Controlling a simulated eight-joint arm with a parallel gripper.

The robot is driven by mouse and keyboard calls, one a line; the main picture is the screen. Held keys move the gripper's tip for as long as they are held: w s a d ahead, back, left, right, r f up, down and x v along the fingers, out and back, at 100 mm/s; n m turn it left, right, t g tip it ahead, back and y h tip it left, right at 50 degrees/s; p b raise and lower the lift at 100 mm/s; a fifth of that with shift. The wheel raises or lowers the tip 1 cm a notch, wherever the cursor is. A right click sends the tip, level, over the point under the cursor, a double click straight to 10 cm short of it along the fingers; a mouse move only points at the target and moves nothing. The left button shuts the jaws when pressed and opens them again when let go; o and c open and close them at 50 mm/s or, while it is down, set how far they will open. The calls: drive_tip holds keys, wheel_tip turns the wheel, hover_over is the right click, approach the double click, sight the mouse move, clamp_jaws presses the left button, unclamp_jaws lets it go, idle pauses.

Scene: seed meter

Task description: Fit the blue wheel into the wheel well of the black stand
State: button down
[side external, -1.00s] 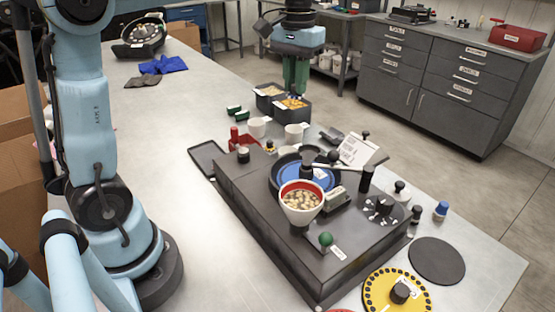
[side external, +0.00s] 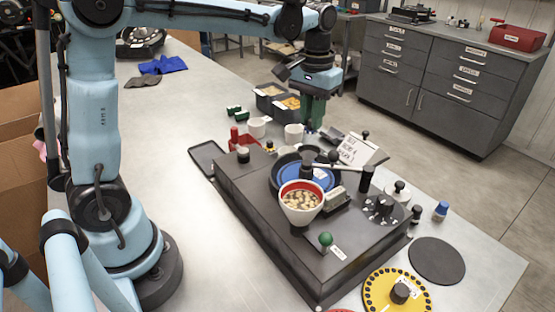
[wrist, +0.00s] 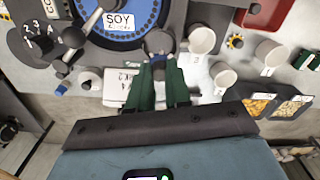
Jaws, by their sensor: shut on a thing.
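The blue wheel (side external: 318,178) with a white label lies in the round well on top of the black stand (side external: 262,228). A bowl-shaped hopper and a lever partly cover it in the side view. In the wrist view the blue wheel (wrist: 95,28) reads "SOY", and part is out of frame. I cannot tell how deep it sits. My gripper (side external: 314,118) is beyond the stand's far edge, apart from the wheel. In the wrist view its green fingers (wrist: 158,68) close on a small dark grey knob-like thing (wrist: 158,42); its lower part is hidden.
A white hopper (side external: 301,208) with seeds stands on the stand. White cups (side external: 293,134) and seed bins (side external: 268,101) are near my gripper. A card (side external: 353,150) leans at the stand's far right. A yellow wheel (side external: 378,290) and black disc (side external: 437,262) lie at front right.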

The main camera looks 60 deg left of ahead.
drive_tip(key=shift+f, duration=2.05)
drive_tip(key=shift+f, duration=1.2)
idle(1.1)
drive_tip(key=c, duration=1)
unclamp_jaws()
drive_tip(key=shift+c, duration=1)
drive_tip(key=shift+r, duration=3)
